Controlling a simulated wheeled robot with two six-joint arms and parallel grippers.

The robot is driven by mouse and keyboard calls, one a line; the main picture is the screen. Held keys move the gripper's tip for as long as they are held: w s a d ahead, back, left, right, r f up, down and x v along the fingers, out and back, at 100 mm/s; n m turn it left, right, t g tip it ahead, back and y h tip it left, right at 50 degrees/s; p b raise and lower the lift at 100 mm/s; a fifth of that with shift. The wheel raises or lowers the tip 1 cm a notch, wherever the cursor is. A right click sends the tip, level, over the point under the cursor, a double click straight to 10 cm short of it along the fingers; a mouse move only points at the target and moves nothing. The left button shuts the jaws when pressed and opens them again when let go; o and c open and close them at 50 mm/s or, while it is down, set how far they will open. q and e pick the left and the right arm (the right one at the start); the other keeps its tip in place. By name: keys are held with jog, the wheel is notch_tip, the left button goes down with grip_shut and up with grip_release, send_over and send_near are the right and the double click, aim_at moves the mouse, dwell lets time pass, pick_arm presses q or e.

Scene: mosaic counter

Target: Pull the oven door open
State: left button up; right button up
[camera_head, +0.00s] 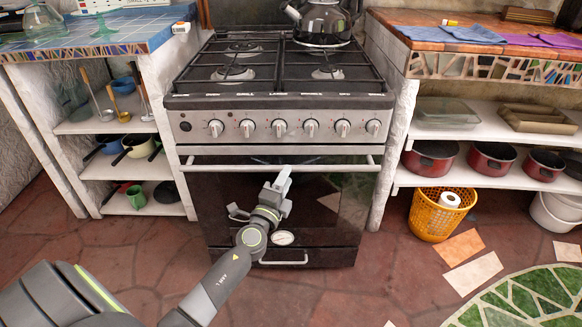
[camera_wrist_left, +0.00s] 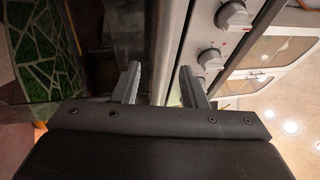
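The oven (camera_head: 277,130) stands in the middle of the head view. Its dark glass door (camera_head: 225,205) looks closed. A pale horizontal handle bar (camera_head: 225,168) runs across the door's top, below a row of knobs. My left gripper (camera_head: 285,172) is in front of the door at the handle's height, right of its middle, and hides a little of the bar. In the left wrist view, the two fingers (camera_wrist_left: 160,88) are apart, with a pale metal strip (camera_wrist_left: 174,50) running up between them. I cannot tell whether they touch the bar. My right gripper is in neither view.
A kettle (camera_head: 322,20) sits on the hob. Shelves with pots (camera_head: 431,158) stand right of the oven; shelves with cups and ladles (camera_head: 108,172) stand left. A yellow basket (camera_head: 432,219) is on the floor at right.

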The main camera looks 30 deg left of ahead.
pick_arm(q)
jog(key=shift+x, duration=2.15)
grip_shut()
